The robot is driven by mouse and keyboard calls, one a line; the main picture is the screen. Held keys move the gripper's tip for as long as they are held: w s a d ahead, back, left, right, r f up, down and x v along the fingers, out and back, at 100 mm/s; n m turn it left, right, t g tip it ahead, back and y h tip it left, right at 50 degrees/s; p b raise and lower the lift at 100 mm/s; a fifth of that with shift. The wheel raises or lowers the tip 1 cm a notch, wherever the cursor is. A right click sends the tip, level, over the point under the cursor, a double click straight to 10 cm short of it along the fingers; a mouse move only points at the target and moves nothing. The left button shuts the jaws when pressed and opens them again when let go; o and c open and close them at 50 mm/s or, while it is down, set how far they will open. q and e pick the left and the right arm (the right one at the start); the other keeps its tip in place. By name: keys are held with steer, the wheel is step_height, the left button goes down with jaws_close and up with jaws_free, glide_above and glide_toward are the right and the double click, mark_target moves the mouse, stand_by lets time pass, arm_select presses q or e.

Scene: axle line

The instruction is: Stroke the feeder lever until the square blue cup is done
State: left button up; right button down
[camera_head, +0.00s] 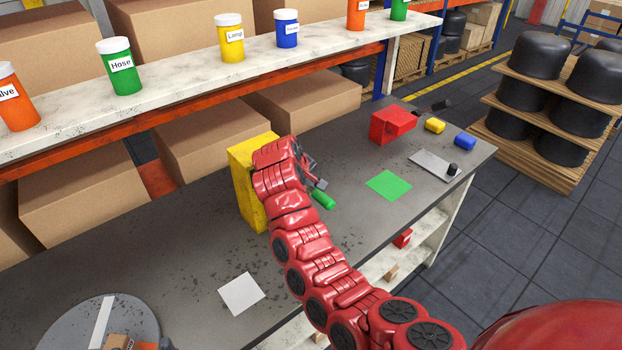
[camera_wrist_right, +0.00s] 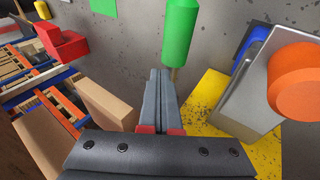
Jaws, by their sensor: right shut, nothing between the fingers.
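The yellow feeder housing (camera_head: 243,185) stands on the grey bench, partly hidden by my right arm. A green lever handle (camera_head: 323,199) sticks out beside it. The handle also shows as a green cylinder in the wrist view (camera_wrist_right: 180,32). My right gripper (camera_head: 318,182) is shut and empty, its fingertips (camera_wrist_right: 158,75) beside the handle's lower end; I cannot tell if they touch. A blue object (camera_wrist_right: 250,48) shows partly behind a grey metal part in the wrist view; I cannot tell if it is the square blue cup. My left gripper is not in view.
A white square (camera_head: 241,294) and round disc (camera_head: 75,335) are nearer. Labelled jars line the shelf (camera_head: 180,95) behind.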

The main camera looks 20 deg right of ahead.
mark_target(308, 188)
stand_by(0.8)
steer(key=shift+w+a+r+b, duration=0.1)
steer(key=shift+w+r, duration=0.15)
steer(key=shift+r, duration=0.5)
steer(key=shift+w+a+r+b, duration=0.1)
steer(key=shift+w+r, duration=0.1)
steer(key=shift+r, duration=0.5)
steer(key=shift+w+a+r+b, duration=0.1)
steer(key=shift+w+r, duration=0.15)
steer(key=shift+r, duration=0.5)
steer(key=r, duration=0.1)
steer(key=w+r, duration=0.1)
steer(key=r, duration=0.2)
steer(key=shift+w+a+r, duration=0.25)
steer(key=shift+w+r, duration=0.05)
steer(key=shift+r, duration=0.05)
